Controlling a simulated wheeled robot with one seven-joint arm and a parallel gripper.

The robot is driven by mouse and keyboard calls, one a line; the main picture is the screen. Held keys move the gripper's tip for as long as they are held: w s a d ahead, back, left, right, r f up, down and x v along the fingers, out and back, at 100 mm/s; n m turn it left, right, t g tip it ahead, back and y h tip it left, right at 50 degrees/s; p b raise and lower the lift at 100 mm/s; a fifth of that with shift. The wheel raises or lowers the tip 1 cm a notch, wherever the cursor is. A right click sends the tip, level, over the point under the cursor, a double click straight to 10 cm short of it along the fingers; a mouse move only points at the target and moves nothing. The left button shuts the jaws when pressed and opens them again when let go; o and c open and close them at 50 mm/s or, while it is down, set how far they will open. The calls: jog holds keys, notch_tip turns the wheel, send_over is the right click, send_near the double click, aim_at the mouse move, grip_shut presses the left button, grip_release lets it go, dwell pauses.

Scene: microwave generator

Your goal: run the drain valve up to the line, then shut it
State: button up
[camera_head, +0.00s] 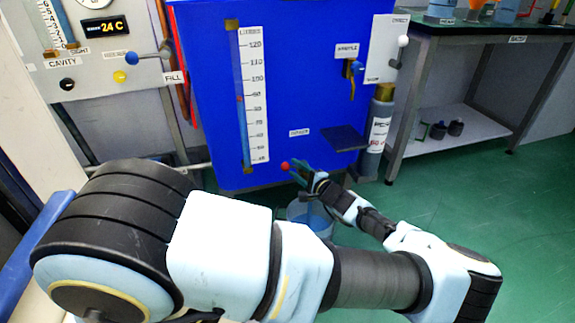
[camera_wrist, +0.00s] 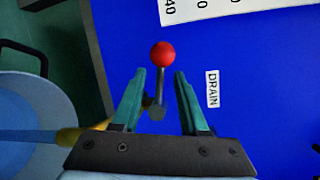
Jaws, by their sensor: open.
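The drain valve's red ball knob (camera_wrist: 162,54) stands on a grey lever in the wrist view, beside the DRAIN label (camera_wrist: 212,88). The knob also shows in the head view (camera_head: 285,166). My gripper (camera_wrist: 159,74) is open, its green fingers either side of the lever, with the knob just beyond the tips. A brass spout (camera_wrist: 82,133) shows at left; a blue streak like running water extends from it over the bucket (camera_wrist: 62,92). The bucket (camera_head: 296,213) stands below the tank. The tank gauge (camera_head: 253,95) has a red mark near 90; its liquid level is unclear.
The blue tank (camera_head: 300,60) fills the middle. A dark shelf (camera_head: 345,139) juts from its front above right of my gripper. A grey cylinder (camera_head: 377,135) stands at its right. Green floor is open at right.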

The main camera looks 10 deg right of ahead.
jog(key=shift+b+x, duration=0.35)
jog(key=shift+x, duration=2.25)
grip_shut()
